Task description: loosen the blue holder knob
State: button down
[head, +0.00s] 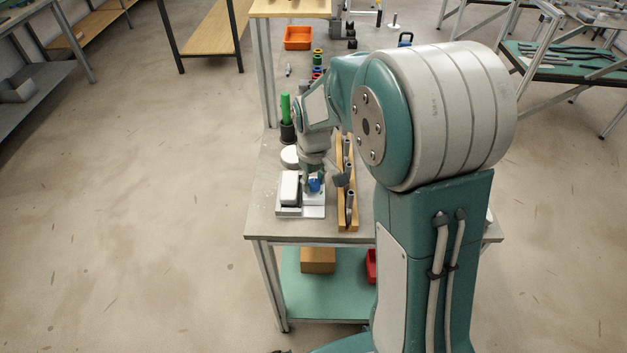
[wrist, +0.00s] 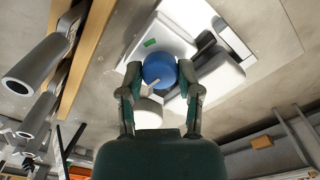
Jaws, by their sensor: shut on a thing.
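The blue holder knob (wrist: 159,70) is round and sits on a white jig plate (head: 289,211) near the front of the workbench. In the wrist view my gripper (wrist: 160,76) has one finger on each side of the knob, shut on it. In the head view the knob (head: 314,184) shows as a small blue patch below my gripper (head: 314,177), partly hidden by my fingers. A white block (head: 290,187) stands on the plate to the left of the knob.
A wooden rack (head: 348,222) with several grey tubes stands close to the right of the jig. A green cylinder in a dark holder (head: 287,132) and a white round piece (head: 290,156) stand behind it. An orange bin (head: 297,38) is at the far back. Bench space left of the jig is narrow.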

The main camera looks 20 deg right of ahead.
aim_at(312, 182)
jog(key=shift+w+r, duration=0.1)
jog(key=shift+w, duration=0.1)
jog(key=shift+c, duration=1.5)
grip_release()
notch_tip(312, 182, up, 12)
jog(key=shift+a, duration=0.1)
